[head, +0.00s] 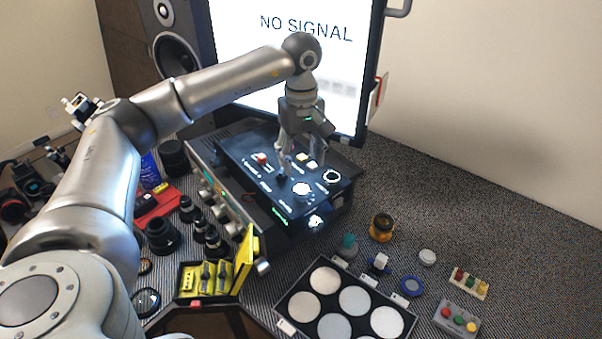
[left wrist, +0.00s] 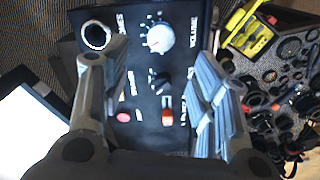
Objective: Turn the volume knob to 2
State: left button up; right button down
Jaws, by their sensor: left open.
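The volume knob (left wrist: 160,38) is a round white dial on a dark panel, with the word VOLUME printed beside it in the left wrist view. It also shows in the head view (head: 302,188). Tick marks surround it, but its setting is too small to read. My left gripper (head: 301,168) points down over the panel, open and empty. In the left wrist view its fingers (left wrist: 153,60) are spread wide, one on each side of the picture, with the knob beyond and between them. I see no contact with the knob. My right gripper is not in view.
The black control box (head: 245,150) also bears a phones socket (left wrist: 96,36), a small black knob (left wrist: 158,82) and a red-tipped switch (left wrist: 167,112). A NO SIGNAL monitor (head: 300,60) stands behind. A tray of white discs (head: 318,311) and a yellow case (head: 246,258) lie in front.

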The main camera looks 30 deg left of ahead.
pick_arm(q)
notch_tip(320, 180, up, 4)
jog(key=shift+f, duration=0.2)
dwell(0.5)
